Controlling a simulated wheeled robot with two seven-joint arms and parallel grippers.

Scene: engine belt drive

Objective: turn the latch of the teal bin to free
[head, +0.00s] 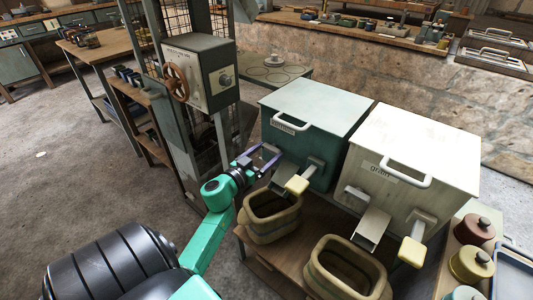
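The teal bin (318,104) stands right of centre, with a white handle on its front. A lever with a pale yellow end (297,185) sticks out low on its front, beside a metal chute (284,174). I take this lever to be its latch; its exact setting cannot be told. My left gripper (272,158) is just left of the chute and lever, in front of the bin. Its purple fingers are spread with a gap between them and appear empty. Whether a finger touches the chute cannot be told. My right gripper is not in view.
A white bin (420,140) labelled grain stands to the right, with its own yellow-ended lever (412,251). Two tan baskets (270,232) and (318,272) sit below the chutes on a wooden stand. A metal frame with a handwheel (177,83) rises at left.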

